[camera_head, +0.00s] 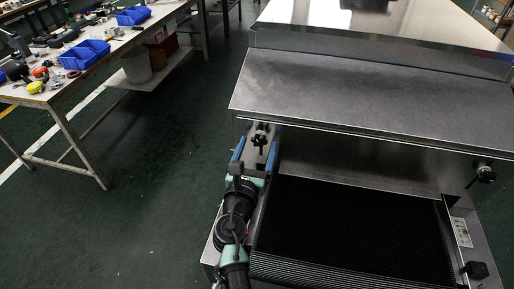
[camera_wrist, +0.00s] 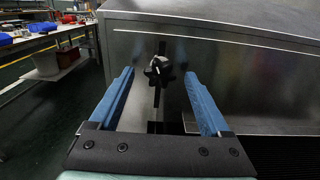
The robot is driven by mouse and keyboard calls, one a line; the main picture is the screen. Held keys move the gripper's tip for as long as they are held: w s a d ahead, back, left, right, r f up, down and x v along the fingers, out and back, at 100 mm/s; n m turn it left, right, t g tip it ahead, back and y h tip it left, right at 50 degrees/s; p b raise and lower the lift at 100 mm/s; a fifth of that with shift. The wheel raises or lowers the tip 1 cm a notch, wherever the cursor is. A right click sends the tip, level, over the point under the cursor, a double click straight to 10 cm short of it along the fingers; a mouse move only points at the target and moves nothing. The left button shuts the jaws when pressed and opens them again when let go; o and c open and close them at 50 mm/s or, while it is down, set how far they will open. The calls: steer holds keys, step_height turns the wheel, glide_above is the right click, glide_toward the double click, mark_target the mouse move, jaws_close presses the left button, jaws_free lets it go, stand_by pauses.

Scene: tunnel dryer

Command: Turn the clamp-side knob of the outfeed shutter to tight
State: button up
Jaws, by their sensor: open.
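A black lobed knob (camera_wrist: 158,68) with a bright metal centre sits on a dark vertical slot in the dryer's steel end face. It also shows in the head view (camera_head: 260,133), at the left end of the face. My gripper (camera_wrist: 160,82) is open, with its blue fingers spread to the left and right of this knob and apart from it. It also shows in the head view (camera_head: 256,150). A second black knob (camera_head: 485,173) is at the right end of the face. I cannot tell from the pictures which knob is the clamp-side one.
A black mesh belt (camera_head: 350,222) runs out below the face between metal side rails. A black box (camera_head: 476,270) sits on the right rail. A workbench (camera_head: 60,92) with blue bins and tools stands at the left. Green floor (camera_head: 150,190) between is clear.

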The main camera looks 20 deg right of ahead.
steer(key=shift+c, duration=0.3)
jaws_close()
steer(key=shift+m, duration=0.4)
steer(key=m+b, duration=0.2)
steer(key=m, duration=0.2)
steer(key=shift+f+m+b, duration=0.1)
steer(key=shift+m+b, duration=0.25)
steer(key=shift+m, duration=0.05)
steer(key=m+b, duration=0.3)
steer(key=m, duration=0.3)
steer(key=shift+w+a, duration=0.1)
steer(key=m+b, duration=0.4)
steer(key=m, duration=0.2)
steer(key=shift+m, duration=0.3)
steer(key=shift+r+m+b, duration=0.2)
steer(key=shift+m+b, duration=1.3)
steer(key=shift+m, duration=0.7)
